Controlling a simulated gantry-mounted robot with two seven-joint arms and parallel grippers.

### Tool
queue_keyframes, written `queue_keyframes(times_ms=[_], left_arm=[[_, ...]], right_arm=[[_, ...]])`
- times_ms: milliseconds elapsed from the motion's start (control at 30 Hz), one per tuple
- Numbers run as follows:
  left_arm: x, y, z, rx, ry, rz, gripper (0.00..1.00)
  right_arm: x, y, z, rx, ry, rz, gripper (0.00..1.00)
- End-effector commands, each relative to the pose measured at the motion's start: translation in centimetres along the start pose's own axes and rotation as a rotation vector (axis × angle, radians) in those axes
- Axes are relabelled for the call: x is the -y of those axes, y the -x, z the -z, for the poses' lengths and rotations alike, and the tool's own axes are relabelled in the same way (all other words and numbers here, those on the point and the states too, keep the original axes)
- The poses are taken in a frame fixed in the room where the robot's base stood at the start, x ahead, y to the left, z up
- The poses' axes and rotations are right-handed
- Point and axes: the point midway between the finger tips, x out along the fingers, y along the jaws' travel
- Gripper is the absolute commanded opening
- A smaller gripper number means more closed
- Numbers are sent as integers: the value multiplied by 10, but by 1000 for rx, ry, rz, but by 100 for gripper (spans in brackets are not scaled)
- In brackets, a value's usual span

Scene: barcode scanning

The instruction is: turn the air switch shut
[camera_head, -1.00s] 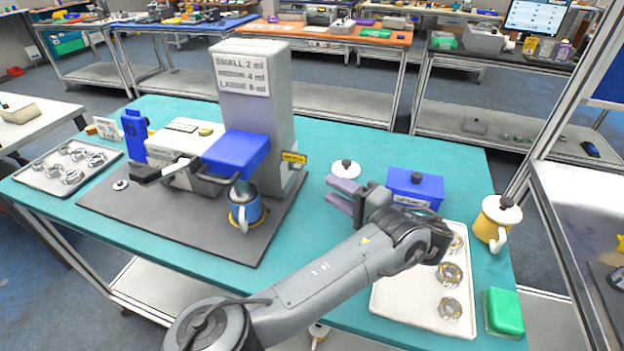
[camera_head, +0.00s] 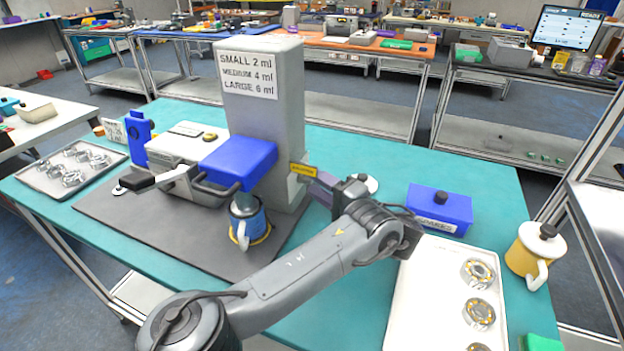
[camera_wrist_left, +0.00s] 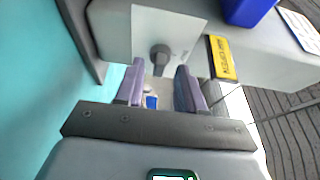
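The air switch (camera_wrist_left: 160,56) is a dark round knob with a short handle on a pale plate on the machine's side, in the left wrist view. A yellow label (camera_wrist_left: 222,58) sits beside it; the label also shows in the head view (camera_head: 303,170), where the knob is hidden. My left gripper (camera_wrist_left: 160,72) is open, its two purple fingers pointing at the switch, one to each side of it in the picture. I cannot tell whether the tips reach the knob. In the head view my left gripper (camera_head: 325,188) is at the machine's right side. My right gripper is not in view.
The grey machine tower (camera_head: 262,120) stands on a dark mat (camera_head: 150,225), with a blue mug (camera_head: 248,220) below its blue head. To the right are a blue box (camera_head: 440,210), a white tray (camera_head: 430,300) with metal rings and a yellow mug (camera_head: 533,250).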

Motion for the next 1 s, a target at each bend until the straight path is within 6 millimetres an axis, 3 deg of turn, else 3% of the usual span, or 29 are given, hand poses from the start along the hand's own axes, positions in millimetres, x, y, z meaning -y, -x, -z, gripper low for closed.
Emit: queue_keyframes(times_ms=[200,533,800,1000], left_arm=[[0,-14,-2,-2,1,0,38],[0,-16,-3,-2,0,0,38],[0,-16,-3,-2,0,-1,0],[-5,-16,-3,-1,62,29,0]], right_arm=[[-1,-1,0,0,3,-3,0],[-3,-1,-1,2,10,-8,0],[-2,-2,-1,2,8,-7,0],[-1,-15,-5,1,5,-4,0]])
